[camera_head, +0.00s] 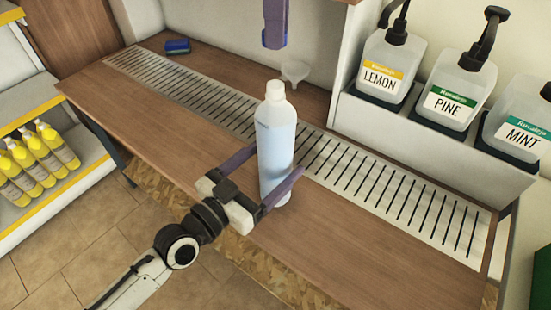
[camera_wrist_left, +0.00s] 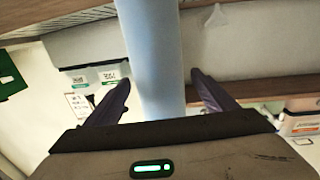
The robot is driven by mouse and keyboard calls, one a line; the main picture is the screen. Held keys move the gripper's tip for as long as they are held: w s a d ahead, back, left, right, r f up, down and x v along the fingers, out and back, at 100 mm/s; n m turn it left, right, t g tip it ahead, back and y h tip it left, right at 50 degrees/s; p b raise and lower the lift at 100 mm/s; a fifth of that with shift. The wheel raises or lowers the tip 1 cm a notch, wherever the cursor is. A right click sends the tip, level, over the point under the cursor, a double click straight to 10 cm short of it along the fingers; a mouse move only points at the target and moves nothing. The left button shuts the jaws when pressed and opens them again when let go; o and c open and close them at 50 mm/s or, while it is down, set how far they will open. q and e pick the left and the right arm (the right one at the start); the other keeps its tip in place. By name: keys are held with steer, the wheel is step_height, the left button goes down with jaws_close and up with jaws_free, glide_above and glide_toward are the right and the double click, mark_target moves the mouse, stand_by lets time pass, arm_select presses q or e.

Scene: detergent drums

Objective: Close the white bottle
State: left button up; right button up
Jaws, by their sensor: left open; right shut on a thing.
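The white bottle (camera_head: 275,145), a pale blue-white bottle with a narrow white top, stands upright on the wooden counter. My left gripper (camera_head: 278,160) comes in from the lower left, with its open fingers on either side of the bottle's body. In the left wrist view, the bottle (camera_wrist_left: 155,55) runs between the two dark fingers of the left gripper (camera_wrist_left: 160,85), close to both. My right gripper (camera_head: 275,38) points down from the top edge, above the bottle's top and apart from it. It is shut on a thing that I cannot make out.
A slotted drain strip (camera_head: 400,212) runs along the counter. A small clear funnel (camera_head: 295,72) is behind the bottle. Labelled dispensers, lemon (camera_head: 382,70), pine (camera_head: 455,92) and mint (camera_head: 520,125), stand at right. The counter left of the bottle is clear.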

arm_select(q)
steer(key=shift+x, duration=1)
steer(key=c, duration=1.6)
steer(key=shift+o, duration=0.2)
arm_select(e)
glide_above(278, 101)
steer(key=w, duration=0.1)
steer(key=shift+w+f, duration=0.1)
steer(key=shift+f, duration=2.35)
steer(key=shift+f, duration=0.9)
steer(key=shift+f, duration=0.6)
